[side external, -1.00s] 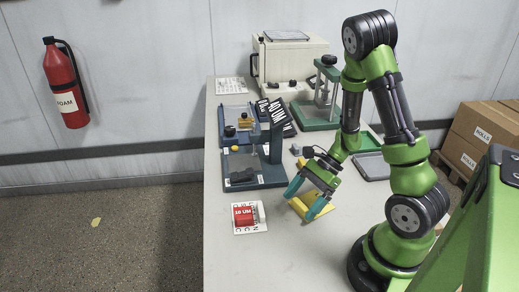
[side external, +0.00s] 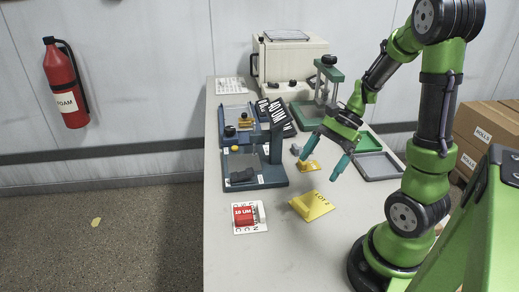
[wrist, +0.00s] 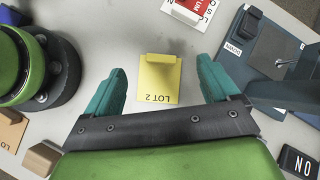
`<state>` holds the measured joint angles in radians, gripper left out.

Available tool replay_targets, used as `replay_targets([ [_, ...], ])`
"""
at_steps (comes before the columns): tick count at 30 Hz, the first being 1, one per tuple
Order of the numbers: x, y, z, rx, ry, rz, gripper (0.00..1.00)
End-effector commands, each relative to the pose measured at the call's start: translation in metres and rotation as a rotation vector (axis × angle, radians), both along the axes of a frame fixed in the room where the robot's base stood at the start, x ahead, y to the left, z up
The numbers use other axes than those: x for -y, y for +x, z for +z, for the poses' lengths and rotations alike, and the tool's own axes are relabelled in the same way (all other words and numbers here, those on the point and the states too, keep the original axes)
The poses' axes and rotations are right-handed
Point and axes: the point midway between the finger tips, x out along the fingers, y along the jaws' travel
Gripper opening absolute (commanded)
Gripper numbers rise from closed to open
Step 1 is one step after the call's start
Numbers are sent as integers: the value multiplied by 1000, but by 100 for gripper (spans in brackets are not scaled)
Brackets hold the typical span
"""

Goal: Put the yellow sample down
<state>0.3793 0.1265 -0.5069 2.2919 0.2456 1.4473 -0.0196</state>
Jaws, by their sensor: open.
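The yellow sample (side external: 315,207), a flat card marked LOT 2 with a raised yellow piece at one end, lies on the table. It also shows in the wrist view (wrist: 159,80), flat on the grey surface ahead of the fingers. My gripper (side external: 320,167) has its two teal fingers spread, with nothing between them. It is up and behind the yellow sample in the side view, apart from it. In the wrist view the open fingers (wrist: 161,86) appear on either side of the card.
A white card with a red block (side external: 244,216) lies left of the yellow sample. A blue device (side external: 258,175) stands behind it. An orange-yellow card (side external: 309,166) lies beneath my gripper, and a grey tray (side external: 380,166) is to the right. The front table area is clear.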

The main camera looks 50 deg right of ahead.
Motion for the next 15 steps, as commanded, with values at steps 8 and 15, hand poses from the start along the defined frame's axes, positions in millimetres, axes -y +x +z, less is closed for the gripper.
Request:
replay_targets([
  [8,-80,12,62,402,-436,590,88],
  [15,-125,8,106,728,-788,911,88],
])
